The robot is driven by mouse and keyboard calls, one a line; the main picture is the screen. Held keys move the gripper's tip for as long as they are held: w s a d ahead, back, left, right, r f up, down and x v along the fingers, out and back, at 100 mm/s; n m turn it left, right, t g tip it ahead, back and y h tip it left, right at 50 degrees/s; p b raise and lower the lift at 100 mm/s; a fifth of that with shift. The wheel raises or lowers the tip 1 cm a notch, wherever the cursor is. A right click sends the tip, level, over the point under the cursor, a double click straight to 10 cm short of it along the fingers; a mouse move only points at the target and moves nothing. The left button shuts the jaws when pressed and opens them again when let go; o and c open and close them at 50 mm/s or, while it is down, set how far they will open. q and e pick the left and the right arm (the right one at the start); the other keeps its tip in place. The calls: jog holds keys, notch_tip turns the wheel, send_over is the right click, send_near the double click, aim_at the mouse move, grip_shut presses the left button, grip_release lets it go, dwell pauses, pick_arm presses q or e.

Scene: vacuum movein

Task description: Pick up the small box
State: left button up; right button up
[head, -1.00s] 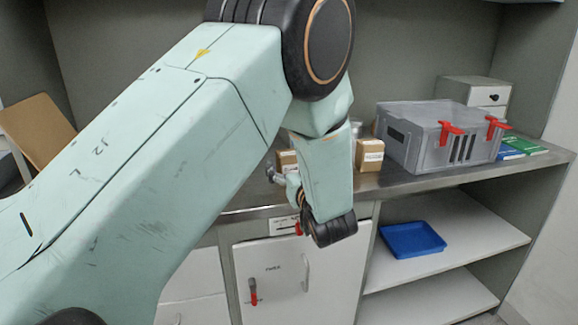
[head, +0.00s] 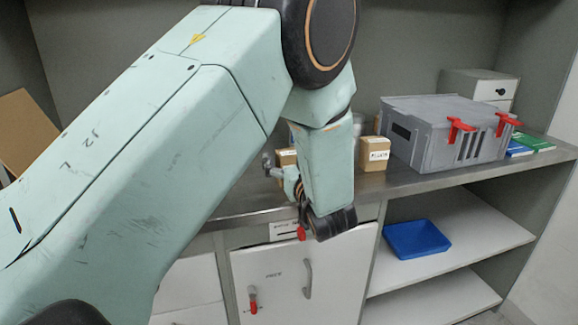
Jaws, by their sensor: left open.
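Two small brown cardboard boxes stand on the metal counter. One box (head: 374,154) with a white label is in plain view, right of my left forearm. The other box (head: 286,157) is partly hidden behind my left arm and gripper. My left gripper (head: 274,172) is open, low in front of the counter's back area, close to the left box. Its fingers are small and partly covered by the wrist, and I cannot tell whether they touch that box. My right gripper is out of view.
A grey lidded crate (head: 447,128) with red latches stands right of the boxes, with green and blue books (head: 530,143) beside it and a drawer unit (head: 478,86) behind. A blue tray (head: 417,239) lies on the shelf below. Cabinet doors (head: 305,280) are under the counter.

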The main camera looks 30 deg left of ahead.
pick_arm(q)
jog(key=shift+s+d+r, duration=0.15)
jog(key=shift+d, duration=0.1)
jog(key=shift+c, duration=0.9)
jog(key=shift+a, duration=0.1)
jog(key=c, duration=1.2)
jog(key=shift+c, duration=0.2)
